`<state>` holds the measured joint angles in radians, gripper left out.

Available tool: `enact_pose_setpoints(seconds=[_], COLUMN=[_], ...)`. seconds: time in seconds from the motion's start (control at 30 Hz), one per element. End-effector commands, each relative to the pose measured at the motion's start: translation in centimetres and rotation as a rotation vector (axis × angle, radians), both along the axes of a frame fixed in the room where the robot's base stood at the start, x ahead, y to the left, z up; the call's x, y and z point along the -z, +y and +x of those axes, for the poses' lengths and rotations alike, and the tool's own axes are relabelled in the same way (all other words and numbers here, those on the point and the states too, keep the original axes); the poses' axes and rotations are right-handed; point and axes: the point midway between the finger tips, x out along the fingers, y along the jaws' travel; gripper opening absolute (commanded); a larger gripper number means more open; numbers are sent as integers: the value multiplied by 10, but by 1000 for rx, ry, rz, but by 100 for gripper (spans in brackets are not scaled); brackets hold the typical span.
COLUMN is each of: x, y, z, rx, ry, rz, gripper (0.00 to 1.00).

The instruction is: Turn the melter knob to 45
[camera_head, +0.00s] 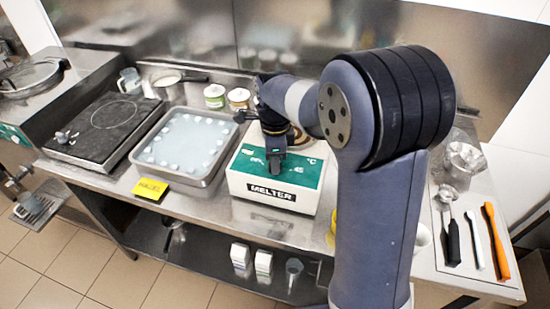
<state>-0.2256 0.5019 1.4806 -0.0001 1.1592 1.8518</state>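The melter (272,203) is a white box with a green top panel (308,172) and a black "MELTER" label on its front. It stands on the steel counter, right of the tray. My gripper (274,170) points down over the middle of the green panel, at or just above its surface. I cannot tell whether it touches anything. The knob is not clearly visible; my gripper and wrist cover the middle of the panel. The markings on the panel are too small to read, apart from a "°C". The gap between the fingers cannot be made out.
A steel tray (205,181) with several pale pieces and a yellow card (151,189) lie left of the melter. A black hot plate (110,125) is further left. Jars (214,97) stand behind. Right of my arm are a black-handled tool (453,243) and an orange spatula (496,240).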

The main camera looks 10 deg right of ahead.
Motion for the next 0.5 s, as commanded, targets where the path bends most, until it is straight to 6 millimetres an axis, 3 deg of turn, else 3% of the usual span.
enact_pose_setpoints(seconds=[0.17, 0.5], x=[-16, -83], y=[0, 0], z=[1, 1], rx=[0, 0], ry=[-5, -5], rz=[1, 1], gripper=[35, 35])
